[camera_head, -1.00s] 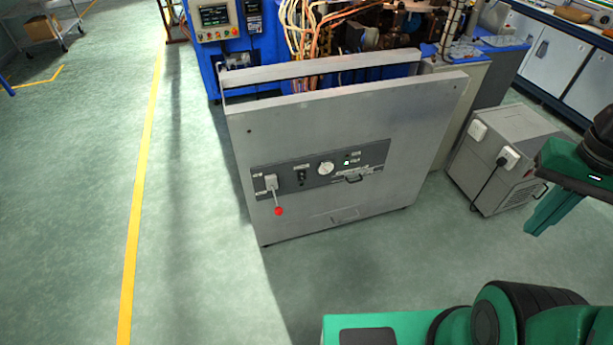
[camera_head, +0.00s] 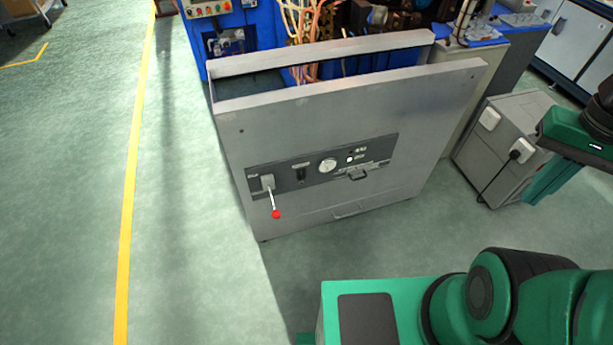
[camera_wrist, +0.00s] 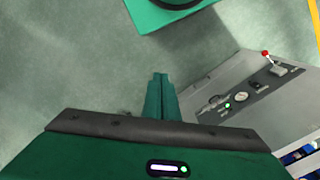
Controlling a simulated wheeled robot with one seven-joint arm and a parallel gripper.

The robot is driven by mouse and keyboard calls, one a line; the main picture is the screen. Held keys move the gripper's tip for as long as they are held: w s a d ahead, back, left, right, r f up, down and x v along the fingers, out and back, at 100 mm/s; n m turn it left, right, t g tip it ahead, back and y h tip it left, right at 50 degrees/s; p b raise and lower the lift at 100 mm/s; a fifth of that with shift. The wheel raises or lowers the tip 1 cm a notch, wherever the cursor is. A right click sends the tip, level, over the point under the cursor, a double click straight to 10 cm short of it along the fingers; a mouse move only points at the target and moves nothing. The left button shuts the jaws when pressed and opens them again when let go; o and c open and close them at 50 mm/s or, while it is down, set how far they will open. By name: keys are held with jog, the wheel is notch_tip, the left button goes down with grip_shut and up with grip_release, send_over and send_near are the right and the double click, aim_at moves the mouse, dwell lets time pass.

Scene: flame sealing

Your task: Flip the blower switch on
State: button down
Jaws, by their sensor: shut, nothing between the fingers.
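The grey cabinet (camera_head: 340,110) carries a dark control panel (camera_head: 322,166) on its front. At the panel's left, a lever switch (camera_head: 268,183) hangs down with its red knob (camera_head: 276,214) at the bottom. A small black switch (camera_head: 300,174) sits right of the lever, then a round gauge (camera_head: 327,165) and a small lit lamp (camera_head: 349,159). I cannot read which control is labelled blower. My gripper (camera_head: 545,180) is at the right, well apart from the panel. In the wrist view my gripper (camera_wrist: 160,78) is shut and empty; the panel (camera_wrist: 245,95) shows upside down at the right.
A grey box unit (camera_head: 505,150) with white plugs and a black cable stands right of the cabinet, behind my gripper. A blue machine with orange hoses (camera_head: 303,35) stands behind the cabinet. The green floor (camera_head: 190,230) left and in front of the cabinet is clear.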

jog(key=shift+a, duration=0.1)
jog(key=w+a+f+n+t, duration=0.1)
jog(key=w+a+f+n, duration=0.3)
jog(key=w, duration=0.3)
jog(key=w+a+f+n+t, duration=0.1)
jog(key=w+a+f+n, duration=0.1)
jog(key=w+f+n, duration=0.4)
jog(key=w+a+f+n, duration=0.3)
jog(key=w+n, duration=0.1)
jog(key=w, duration=0.5)
jog(key=w+a+f+n+t+y, duration=0.1)
jog(key=w+a+f+n+y, duration=0.1)
jog(key=a+f+n, duration=0.4)
jog(key=w+a+f+n+t+y, duration=0.1)
jog(key=w+a+f+n+y, duration=0.2)
jog(key=a+f, duration=1.2)
jog(key=w+a+n, duration=0.1)
jog(key=a+n, duration=0.2)
jog(key=shift+w+n+y, duration=0.25)
jog(key=shift+n+y, duration=0.05)
jog(key=shift+a, duration=0.1)
